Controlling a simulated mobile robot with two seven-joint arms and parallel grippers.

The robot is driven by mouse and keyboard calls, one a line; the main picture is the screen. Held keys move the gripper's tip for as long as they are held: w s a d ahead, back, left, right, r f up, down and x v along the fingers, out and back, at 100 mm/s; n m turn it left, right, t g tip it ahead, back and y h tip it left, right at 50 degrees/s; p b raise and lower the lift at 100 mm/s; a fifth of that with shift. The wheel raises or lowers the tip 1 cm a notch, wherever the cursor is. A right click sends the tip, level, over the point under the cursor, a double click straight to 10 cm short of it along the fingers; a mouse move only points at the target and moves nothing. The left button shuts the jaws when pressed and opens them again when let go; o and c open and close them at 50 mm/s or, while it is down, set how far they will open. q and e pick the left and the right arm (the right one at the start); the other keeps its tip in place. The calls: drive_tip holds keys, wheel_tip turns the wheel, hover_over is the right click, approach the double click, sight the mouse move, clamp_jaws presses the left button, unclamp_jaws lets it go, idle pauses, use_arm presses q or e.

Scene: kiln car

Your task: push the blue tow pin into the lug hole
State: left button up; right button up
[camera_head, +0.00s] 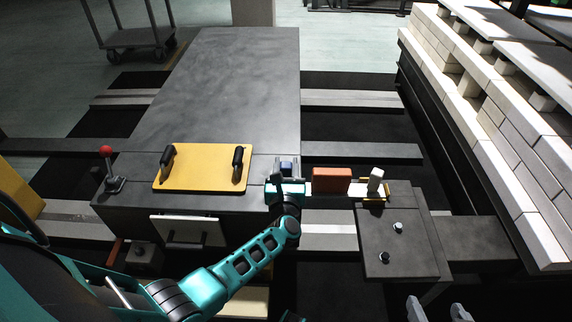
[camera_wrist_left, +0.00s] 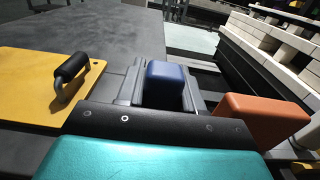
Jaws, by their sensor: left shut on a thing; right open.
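My left gripper (camera_head: 287,168) is shut on the blue tow pin (camera_head: 287,165), at the near right edge of the dark deck. In the left wrist view the pin's rounded blue block (camera_wrist_left: 167,82) shows between the grey fingers (camera_wrist_left: 162,98). The pin's lower end and the lug hole are hidden, so I cannot tell whether the pin is in the hole. My right gripper (camera_head: 438,311) is open and empty at the bottom edge, right of centre; only its pale fingertips show.
A yellow board (camera_head: 202,168) with two black handles lies left of my left gripper. An orange block (camera_head: 332,180) and a white piece (camera_head: 375,180) stand to its right. A small dark table (camera_head: 398,262) carries two small knobs. Pale bricks (camera_head: 500,150) line the right side.

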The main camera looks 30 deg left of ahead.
use_arm(q)
drive_tip(key=shift+f, duration=0.65)
drive_tip(key=shift+f, duration=0.4)
drive_tip(key=o, duration=1.1)
drive_tip(key=shift+o, duration=1.4)
drive_tip(key=shift+v, duration=0.85)
drive_tip(key=shift+s+d+p, duration=0.35)
drive_tip(key=shift+s+p, duration=0.05)
drive_tip(key=shift+s, duration=0.25)
drive_tip(key=shift+s+d, duration=0.3)
drive_tip(key=shift+s, duration=0.3)
